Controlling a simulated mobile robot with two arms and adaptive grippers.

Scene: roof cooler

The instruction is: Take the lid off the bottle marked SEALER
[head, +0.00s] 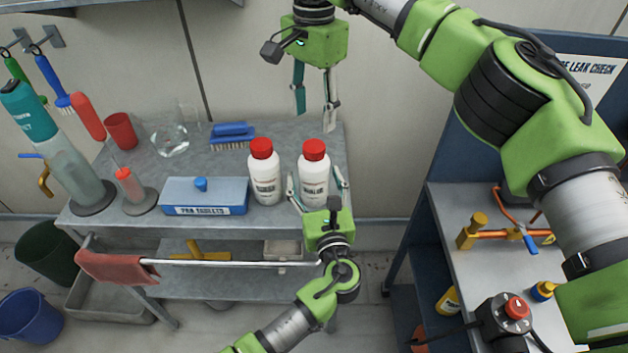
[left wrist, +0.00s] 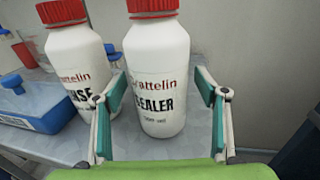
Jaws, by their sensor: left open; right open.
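The white bottle marked SEALER (head: 313,178) stands upright at the right end of the grey cart top, its red lid (head: 314,149) on. Its label reads clearly in the left wrist view (left wrist: 158,85), where the lid's top is cut off. My left gripper (head: 316,182) is open, its fingers on either side of the bottle's body; I cannot tell whether they touch it. It also shows in the left wrist view (left wrist: 158,84). My right gripper (head: 316,117) is open and empty, above and behind the bottle, fingers pointing down.
A similar red-lidded bottle (head: 264,174) stands close left, its label ending in "NSE". A blue box (head: 178,197), a blue brush (head: 233,132) and a glass jar (head: 170,140) are further left. A blue-panelled bench (head: 462,270) stands at right.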

